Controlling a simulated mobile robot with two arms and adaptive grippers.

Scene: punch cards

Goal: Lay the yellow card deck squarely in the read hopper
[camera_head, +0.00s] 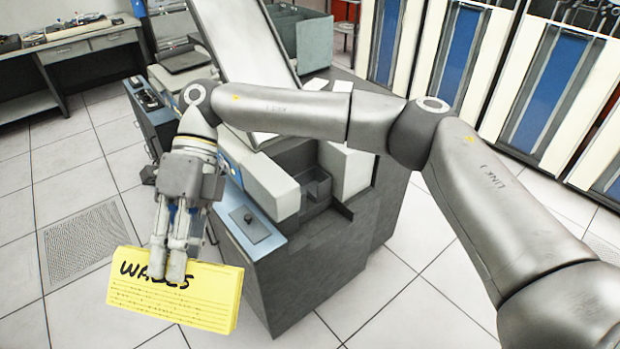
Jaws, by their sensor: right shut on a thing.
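The yellow card deck (172,303), with "WAGES" handwritten in black across its top edge, is at the lower left. My right gripper (175,268) is shut on its upper edge, with the fingers covering part of the word. The deck hangs in front of and to the left of the card machine (315,255), apart from it. The machine has a dark stepped recess (314,184) in its top and a long sloping pale plate (245,45) behind. I cannot tell for certain which part is the read hopper; my arm hides some of the top. My left gripper is out of view.
A small control panel (249,222) sits on the machine's near left corner. A desk (75,48) stands at the back left. Tall white and blue cabinets (460,50) line the back right. The tiled floor is clear around the deck, with a vent grille (83,245) at left.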

